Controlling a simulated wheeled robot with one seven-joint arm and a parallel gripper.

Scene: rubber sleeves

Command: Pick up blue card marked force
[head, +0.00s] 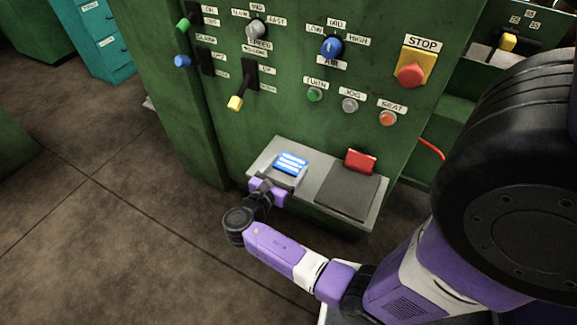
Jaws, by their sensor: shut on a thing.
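A blue card (291,162) with pale lines of writing shows at the left part of a grey metal shelf (256,157) on the green machine. The writing is too small to read. My gripper (279,182) is at the card's near edge and is shut on it. The fingertips are small and partly hidden by the purple gripper body. I cannot tell whether the card is lifted clear of the shelf.
A red card or block (361,161) stands at the back of a dark pad (347,193) on the shelf's right side. The green machine panel (300,110) rises behind, with a yellow-handled lever (236,102), knobs, buttons and a red stop button (411,75). Open floor lies left.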

